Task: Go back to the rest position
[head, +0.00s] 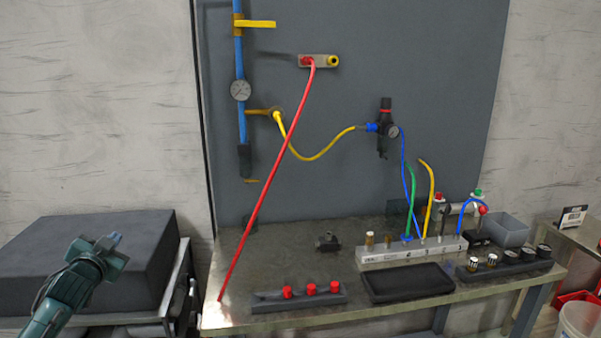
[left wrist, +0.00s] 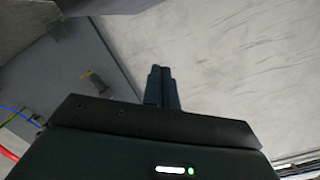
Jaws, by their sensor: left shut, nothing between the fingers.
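My left gripper (head: 112,241) is at the lower left of the head view, in front of the dark grey foam block (head: 95,248) and left of the workbench. It is shut and empty. In the left wrist view its fingers (left wrist: 162,72) are together against the pale wall, with nothing between them. My right gripper is in neither view.
The metal workbench (head: 235,268) carries a manifold block (head: 385,254), a black tray (head: 405,294) and a holder with red caps (head: 265,301). A red hose (head: 262,190) slants from the panel (head: 440,60) to the bench's left edge. A bucket (head: 580,322) stands at the right.

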